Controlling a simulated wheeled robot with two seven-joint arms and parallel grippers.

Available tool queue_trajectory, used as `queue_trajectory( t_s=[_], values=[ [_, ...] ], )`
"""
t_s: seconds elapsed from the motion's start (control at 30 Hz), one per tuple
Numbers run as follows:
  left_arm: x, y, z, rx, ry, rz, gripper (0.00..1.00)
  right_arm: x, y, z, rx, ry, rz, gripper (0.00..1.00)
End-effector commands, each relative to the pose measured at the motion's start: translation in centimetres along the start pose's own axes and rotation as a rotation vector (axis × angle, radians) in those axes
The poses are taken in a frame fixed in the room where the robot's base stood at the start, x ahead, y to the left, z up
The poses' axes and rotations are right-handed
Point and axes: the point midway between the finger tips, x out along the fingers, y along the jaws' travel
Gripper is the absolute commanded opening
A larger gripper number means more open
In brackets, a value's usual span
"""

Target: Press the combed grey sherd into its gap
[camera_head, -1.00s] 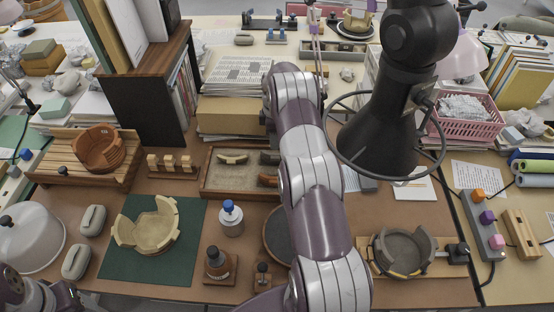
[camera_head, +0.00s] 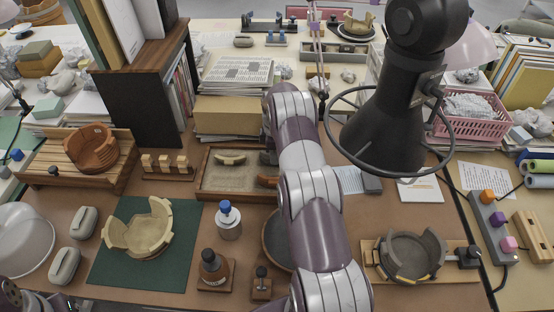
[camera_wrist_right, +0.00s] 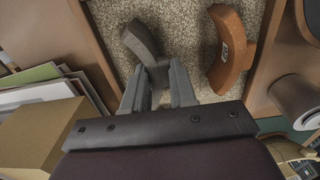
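The grey sherd (camera_wrist_right: 141,40) is a curved piece on the gritty floor of the sherd tray (camera_head: 199,185). It also shows in the head view (camera_head: 267,157), partly behind my right arm. My right gripper (camera_wrist_right: 159,68) points down into the tray, its fingers apart on either side of the sherd's near end. I cannot see whether they touch it; its combing is not clear.
An orange sherd (camera_wrist_right: 229,50) lies close to the right finger, and a beige sherd (camera_head: 230,159) lies in the tray. A beige bowl (camera_head: 112,235) sits on a green mat (camera_head: 110,278); bottles stand nearby.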

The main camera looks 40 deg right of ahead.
Motion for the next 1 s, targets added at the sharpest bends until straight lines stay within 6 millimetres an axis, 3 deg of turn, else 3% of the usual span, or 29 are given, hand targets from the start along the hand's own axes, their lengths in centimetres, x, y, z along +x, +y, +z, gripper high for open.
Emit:
queue_trajectory(
  t_s=[0.23,1.0],
  values=[
    [-0.5,0.0,-0.1,0.000,0.000,0.000,0.61,-0.8,0.1,0.0,0.000,0.000,0.001,0.04],
    [-4.1,0.0,-0.5,0.000,0.000,0.000,0.61,-7.0,0.1,0.0,0.000,0.000,0.001,0.04]
  ],
)
